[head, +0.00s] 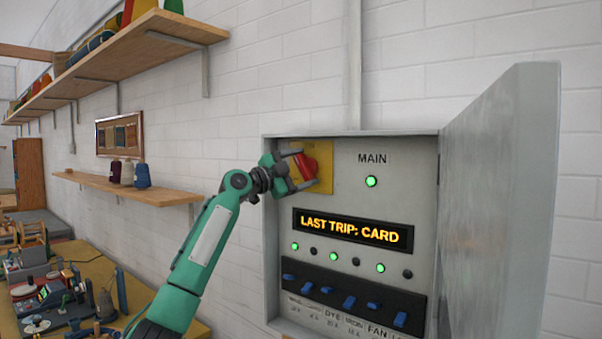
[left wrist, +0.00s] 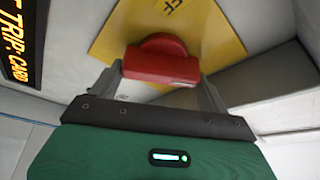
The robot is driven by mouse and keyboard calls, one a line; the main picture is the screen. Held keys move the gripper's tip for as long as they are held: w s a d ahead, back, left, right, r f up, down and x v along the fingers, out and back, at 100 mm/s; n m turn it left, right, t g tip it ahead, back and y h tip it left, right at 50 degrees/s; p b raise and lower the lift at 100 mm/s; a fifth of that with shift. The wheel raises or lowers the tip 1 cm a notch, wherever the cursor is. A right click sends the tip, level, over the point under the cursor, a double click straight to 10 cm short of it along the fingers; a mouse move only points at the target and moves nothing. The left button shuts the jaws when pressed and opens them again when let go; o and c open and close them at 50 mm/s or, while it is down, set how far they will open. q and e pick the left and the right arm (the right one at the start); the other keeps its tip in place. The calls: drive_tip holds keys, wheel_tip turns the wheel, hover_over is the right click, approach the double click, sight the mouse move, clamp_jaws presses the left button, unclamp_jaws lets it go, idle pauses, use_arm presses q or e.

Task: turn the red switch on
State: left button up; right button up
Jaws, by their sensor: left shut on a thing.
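The red switch (head: 306,167) is a rotary handle on a yellow plate (head: 322,152) at the upper left of an open grey electrical panel (head: 350,270). My left gripper (head: 303,169) is shut on the red switch, with one finger on each side of its handle. In the left wrist view the red switch (left wrist: 160,65) lies between the two grey fingers, in front of the yellow plate (left wrist: 215,35). Part of the plate's lettering is hidden. A green lamp (head: 371,181) under the word MAIN is lit. My right gripper is not in view.
The panel's door (head: 500,200) stands open on the right. A display (head: 352,229) reads LAST TRIP: CARD, above small lamps and a row of blue breaker switches (head: 349,302). Wooden shelves (head: 130,188) and a cluttered bench (head: 90,270) are at the left.

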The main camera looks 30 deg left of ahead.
use_arm(q)
drive_tip(key=m+g+p, duration=0.1)
drive_tip(key=m, duration=0.2)
drive_tip(key=shift+m, duration=0.4)
drive_tip(key=shift+f+m+g+p, duration=0.1)
drive_tip(key=shift+m+g+p, duration=0.7)
drive_tip(key=shift+m, duration=0.6)
drive_tip(key=o, duration=1)
